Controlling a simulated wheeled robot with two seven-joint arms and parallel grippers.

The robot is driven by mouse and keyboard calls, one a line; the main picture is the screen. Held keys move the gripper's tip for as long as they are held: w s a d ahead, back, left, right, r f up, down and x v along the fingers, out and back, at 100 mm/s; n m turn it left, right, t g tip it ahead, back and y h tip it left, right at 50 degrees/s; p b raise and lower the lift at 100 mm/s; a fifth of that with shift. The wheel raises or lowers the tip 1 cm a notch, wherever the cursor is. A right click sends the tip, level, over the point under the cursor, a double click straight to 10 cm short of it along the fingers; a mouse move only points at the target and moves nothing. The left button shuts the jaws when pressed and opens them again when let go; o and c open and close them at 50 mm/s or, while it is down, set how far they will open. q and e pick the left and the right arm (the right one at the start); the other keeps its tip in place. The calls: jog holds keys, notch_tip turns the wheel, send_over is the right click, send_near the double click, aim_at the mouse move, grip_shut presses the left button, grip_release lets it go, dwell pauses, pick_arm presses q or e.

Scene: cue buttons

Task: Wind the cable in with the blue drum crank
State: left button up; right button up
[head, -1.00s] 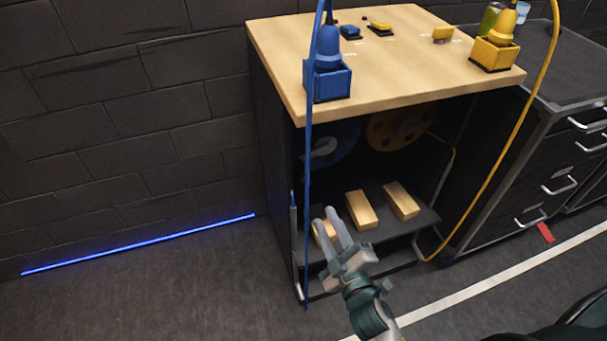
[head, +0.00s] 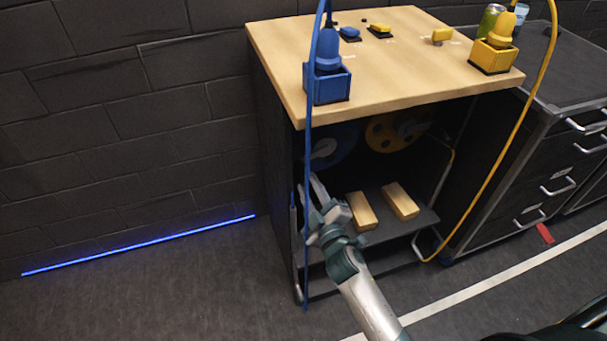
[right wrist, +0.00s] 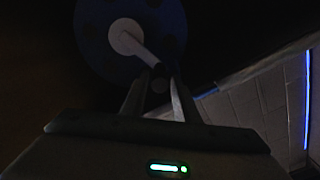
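The blue drum (head: 344,140) hangs in shadow under the table top, behind the front opening of the bench. Its pale crank (head: 323,148) shows in front of it. In the right wrist view the blue drum (right wrist: 92,38) is dark, and the crank (right wrist: 126,38) slants down right to a dark knob (right wrist: 159,82). My right gripper (head: 312,184) reaches into the opening below the drum. In its wrist view the fingers (right wrist: 159,92) look apart, with the knob between their tips; contact cannot be told. The blue cable (head: 307,170) hangs down the bench's front left. My left gripper is out of view.
A yellow drum (head: 381,134) hangs right of the blue one. Wooden blocks (head: 401,201) lie on the lower shelf (head: 425,219). A blue box (head: 330,85) and a yellow box (head: 495,57) stand on the table top. A drawer cabinet (head: 545,160) stands at the right.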

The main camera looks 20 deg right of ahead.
aim_at(304, 175)
jog(key=shift+w+a, duration=0.1)
jog(key=shift+w, duration=2.35)
grip_shut()
